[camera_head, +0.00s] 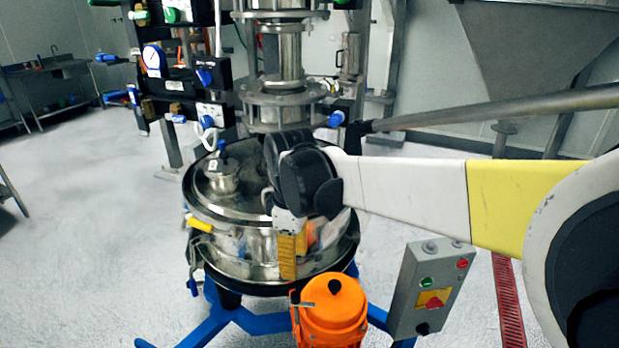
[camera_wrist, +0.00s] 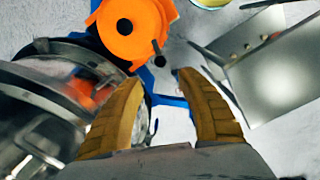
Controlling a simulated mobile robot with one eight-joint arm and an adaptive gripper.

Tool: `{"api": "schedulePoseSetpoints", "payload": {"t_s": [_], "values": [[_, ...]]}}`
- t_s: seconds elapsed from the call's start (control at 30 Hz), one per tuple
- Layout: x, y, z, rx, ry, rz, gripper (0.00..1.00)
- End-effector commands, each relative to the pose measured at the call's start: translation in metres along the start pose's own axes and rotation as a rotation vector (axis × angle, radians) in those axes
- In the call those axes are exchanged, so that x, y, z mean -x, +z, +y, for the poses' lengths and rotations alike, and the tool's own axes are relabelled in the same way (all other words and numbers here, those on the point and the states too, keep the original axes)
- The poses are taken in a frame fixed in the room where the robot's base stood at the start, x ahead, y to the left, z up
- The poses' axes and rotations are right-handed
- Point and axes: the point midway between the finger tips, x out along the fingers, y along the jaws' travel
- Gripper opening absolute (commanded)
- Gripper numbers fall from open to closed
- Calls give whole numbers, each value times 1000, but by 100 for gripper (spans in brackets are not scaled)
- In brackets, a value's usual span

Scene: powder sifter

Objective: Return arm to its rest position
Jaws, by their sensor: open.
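My gripper (camera_wrist: 163,100) is open and empty in the wrist view, its two yellow-orange fingers spread apart. In the head view my arm reaches in from the right, and my gripper (camera_head: 287,258) points down in front of the steel sifter (camera_head: 220,235). The far finger is mostly hidden in the head view. I cannot tell whether the fingers touch the sifter's side. The sifter has a round lid (camera_head: 215,185) and stands on blue legs. Its edge also shows at the left of the wrist view (camera_wrist: 45,100).
An orange motor (camera_head: 332,310) sits just below my gripper. A grey control box (camera_head: 432,285) with buttons stands to its right. Open floor (camera_head: 90,230) lies to the left.

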Motion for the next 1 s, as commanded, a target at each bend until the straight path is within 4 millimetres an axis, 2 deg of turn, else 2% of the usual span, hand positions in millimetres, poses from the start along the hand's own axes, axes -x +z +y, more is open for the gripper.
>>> {"api": "schedulePoseSetpoints", "payload": {"t_s": [0.07,0.17,0.3,0.4,0.6,0.7,0.8,1.0], "values": [[5,11,0,-38,12,10,45],[16,39,-2,-152,51,43,45],[33,101,-12,-415,138,126,45],[39,145,-24,-620,204,198,45],[32,219,-57,-1000,324,354,45],[23,243,-71,-1146,369,423,45],[16,259,-80,-1247,401,476,45],[10,269,-85,-1321,423,518,45]]}}
